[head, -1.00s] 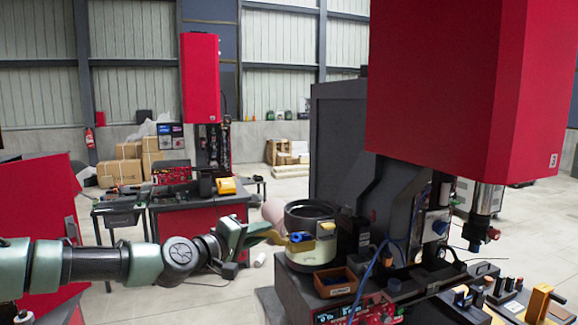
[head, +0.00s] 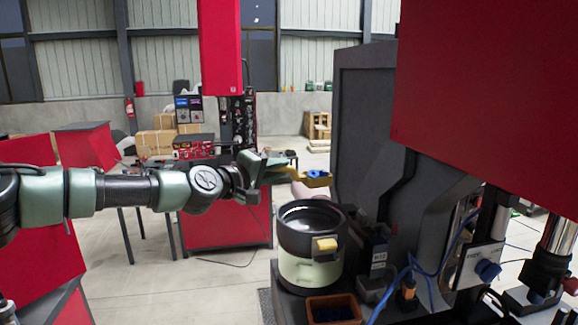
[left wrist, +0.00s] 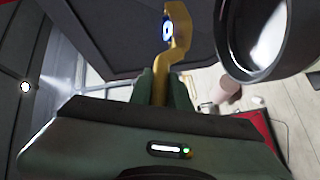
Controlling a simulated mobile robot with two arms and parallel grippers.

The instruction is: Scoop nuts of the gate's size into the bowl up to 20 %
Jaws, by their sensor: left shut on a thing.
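My left gripper (head: 268,174) is shut on the handle of a yellow scoop (head: 318,182). Blue nuts (head: 314,173) lie in the scoop's cup; how many I cannot tell. In the head view the scoop appears just above the far rim of the feeder bowl (head: 284,230), a dark-rimmed drum with a pale lower body. The bowl's inside looks dark and shiny, and I see no nuts in it. A yellow block (head: 326,244), perhaps the gate, sits on its front rim. The left wrist view also shows the scoop (left wrist: 180,45) and, apart to its right, the bowl (left wrist: 232,50). My right gripper is out of view.
A brown bin (head: 333,311) with dark contents stands in front of the bowl. A black device (head: 378,255) and blue cables (head: 425,275) are close on its right. A tall dark cabinet (head: 365,130) rises behind. A red machine housing (head: 480,90) hangs at the upper right.

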